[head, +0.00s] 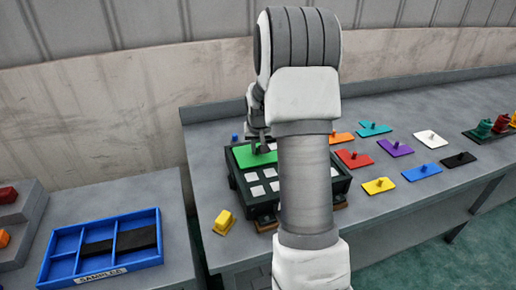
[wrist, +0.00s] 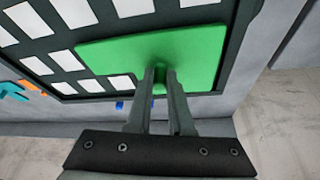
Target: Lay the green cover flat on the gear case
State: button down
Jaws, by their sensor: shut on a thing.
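The green cover (head: 243,155) is a flat plate with a small knob in its middle. My gripper (head: 261,148) is shut on that knob, and the wrist view shows both fingers (wrist: 160,72) closed around it. The gear case (head: 263,208) is a dark box with a grid of white squares on its top. The cover lies over the back part of the case top and looks roughly level in the wrist view (wrist: 190,52). I cannot tell whether it touches the case. My arm hides the right part of the case in the head view.
Several coloured knobbed plates lie right of the case, among them a red one (head: 354,159) and a yellow one (head: 378,186). A yellow block (head: 224,222) is at the front left. A blue tray (head: 65,247) sits on the left bench. The wall is close behind.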

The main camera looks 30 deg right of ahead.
jog(key=c, duration=0.8)
grip_release()
jog(key=shift+f, duration=0.1)
jog(key=shift+r, duration=0.55)
jog(key=p+v, duration=0.1)
jog(key=v, duration=1)
jog(key=shift+s+a+r, duration=0.1)
jog(key=shift+s, duration=0.05)
